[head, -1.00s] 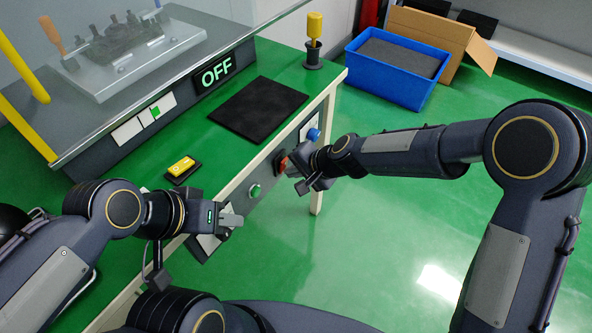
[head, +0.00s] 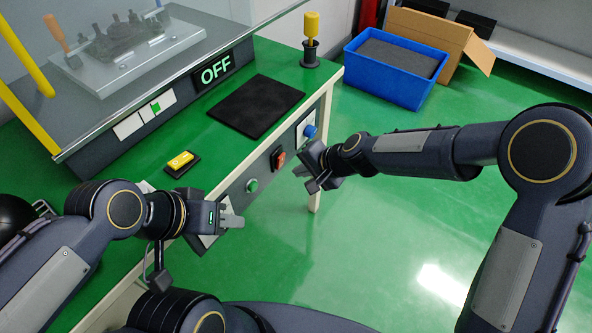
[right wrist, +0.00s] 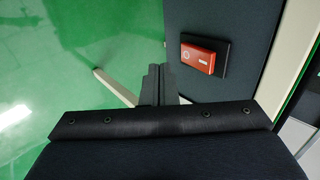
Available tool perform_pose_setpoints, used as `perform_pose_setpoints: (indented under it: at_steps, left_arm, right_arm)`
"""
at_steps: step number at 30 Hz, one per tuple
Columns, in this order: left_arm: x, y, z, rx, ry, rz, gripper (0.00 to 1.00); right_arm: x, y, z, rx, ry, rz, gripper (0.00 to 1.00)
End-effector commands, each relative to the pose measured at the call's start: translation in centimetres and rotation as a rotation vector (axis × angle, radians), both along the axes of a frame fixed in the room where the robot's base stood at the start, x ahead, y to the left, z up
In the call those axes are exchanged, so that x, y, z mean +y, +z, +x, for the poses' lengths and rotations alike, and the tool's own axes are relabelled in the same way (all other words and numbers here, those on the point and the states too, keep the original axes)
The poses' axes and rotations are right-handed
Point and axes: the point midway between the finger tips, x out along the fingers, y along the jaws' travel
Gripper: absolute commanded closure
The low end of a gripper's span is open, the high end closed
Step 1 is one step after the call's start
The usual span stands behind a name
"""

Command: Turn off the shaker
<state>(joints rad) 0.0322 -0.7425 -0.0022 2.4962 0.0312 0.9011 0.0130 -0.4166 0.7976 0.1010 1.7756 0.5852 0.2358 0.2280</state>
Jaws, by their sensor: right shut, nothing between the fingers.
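The shaker (head: 125,45) stands behind a clear screen at the back left of the green bench. Its display (head: 215,70) reads OFF. On the bench's front panel are a red switch (head: 278,158), a green button (head: 252,186) and a blue knob (head: 310,131). The red switch also shows in the right wrist view (right wrist: 203,55). My right gripper (head: 302,172) is shut and empty, in front of the panel and a little apart from the red switch. My left gripper (head: 238,220) is near the panel's lower left part; its jaws are too small to read.
A black mat (head: 257,106), a yellow-topped block (head: 181,164) and a yellow-handled tool in a dark holder (head: 311,50) are on the bench. A blue bin (head: 398,70) and a cardboard box (head: 440,38) stand on the floor behind.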

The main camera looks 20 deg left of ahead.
Motion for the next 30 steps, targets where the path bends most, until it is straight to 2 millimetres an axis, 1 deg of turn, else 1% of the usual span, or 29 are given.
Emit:
perform_pose_setpoints:
  at_steps: [1,3,6,9,13,19,30]
  left_arm:
    - [0.0,-0.3,0.0,0.001,0.0,0.0,0.64]
    - [0.0,0.1,0.0,0.001,0.0,0.0,0.64]
    - [0.0,0.3,0.0,0.0,0.0,0.0,0.64]
    - [0.0,0.4,0.0,0.0,0.0,0.0,0.64]
    - [0.0,0.6,0.0,0.0,0.0,0.0,0.64]
    - [0.0,0.6,0.0,0.0,0.0,0.0,0.64]
    - [0.0,0.6,0.0,0.0,0.0,0.0,0.64]
  right_arm:
    - [-0.8,0.0,0.1,-0.001,-0.004,0.001,1.0]
    - [-2.3,1.3,-0.5,-0.002,-0.003,0.001,1.0]
    - [-4.2,2.4,-1.2,-0.002,-0.003,0.0,1.0]
    - [-5.9,3.4,-1.9,0.0,-0.003,0.0,1.0]
    - [-7.5,4.2,-2.4,-0.001,-0.002,0.0,1.0]
    - [-8.4,4.7,-2.9,0.001,0.001,-0.002,1.0]
    - [-8.4,4.7,-2.9,0.001,0.001,-0.002,1.0]
